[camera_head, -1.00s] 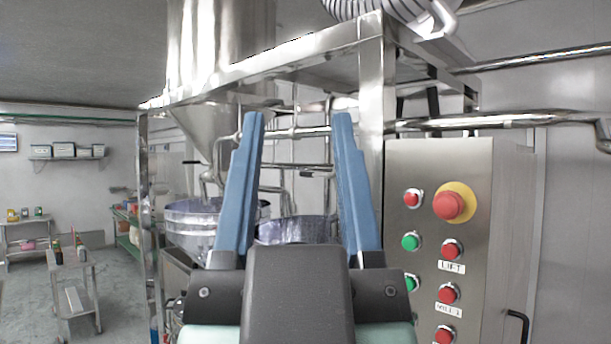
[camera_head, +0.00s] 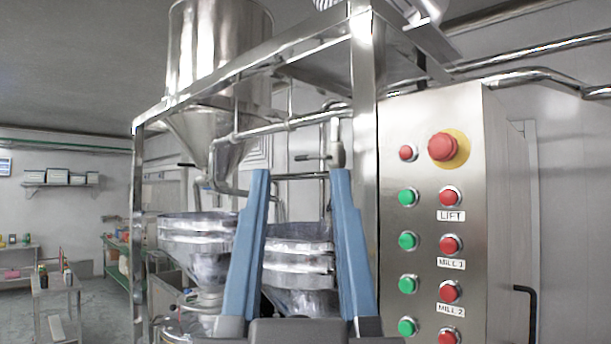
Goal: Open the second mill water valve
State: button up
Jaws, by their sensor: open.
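My gripper (camera_head: 300,175) is open and empty, its two blue fingers pointing up in the lower middle of the head view. Behind and above the fingertips, a valve with a small handle (camera_head: 312,157) sits on the steel pipework, near the frame's upright post. It appears apart from my fingers. Another dark handle (camera_head: 187,165) shows on the pipework at the left, beside the hopper cone. Two steel mill bowls stand below the pipes, a left one (camera_head: 195,232) and a right one (camera_head: 297,262). My fingers partly cover the right bowl.
A steel control cabinet (camera_head: 428,125) with red and green buttons stands close on the right. The frame's upright post (camera_head: 363,110) is just right of the valve. A large hopper (camera_head: 220,60) hangs at upper left. Open floor (camera_head: 95,285) shows at far left.

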aim_at(302, 158)
jog(key=i+j+z, duration=0.2)
jog(key=i+j, duration=0.3)
jog(key=i+j+z, duration=0.2)
jog(key=i+j, duration=0.3)
jog(key=j, duration=0.15)
